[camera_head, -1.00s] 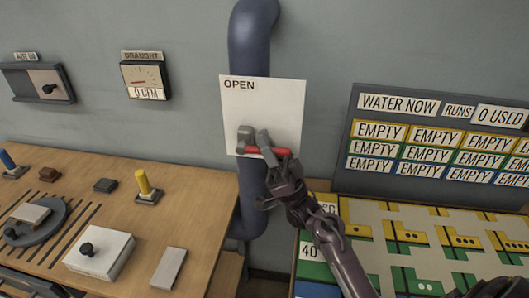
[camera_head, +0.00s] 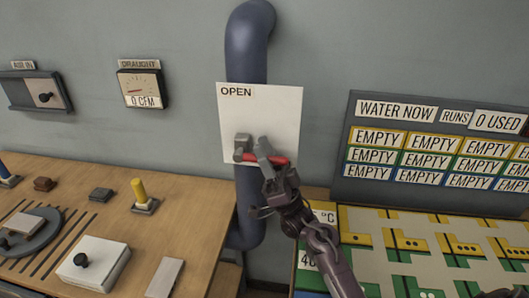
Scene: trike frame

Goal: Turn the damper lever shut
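The damper plate (camera_head: 280,105) is a white panel on the blue-grey pipe, with the word OPEN at its top left. The damper lever has a grey hub (camera_head: 242,147) low on the plate and a red handle (camera_head: 278,160) pointing right, about level. My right gripper (camera_head: 266,155) is at the handle, with a grey finger crossing in front of it. Its other finger is hidden or hard to make out, so I cannot tell whether it grips the handle. My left gripper is not in view.
The draught gauge (camera_head: 141,87) on the wall reads 0 CFM. The pipe (camera_head: 247,45) runs behind the plate. A wooden bench (camera_head: 195,200) with a yellow-handled lever (camera_head: 141,192) stands left. A board of EMPTY labels (camera_head: 345,120) and a coloured panel (camera_head: 370,222) are at right.

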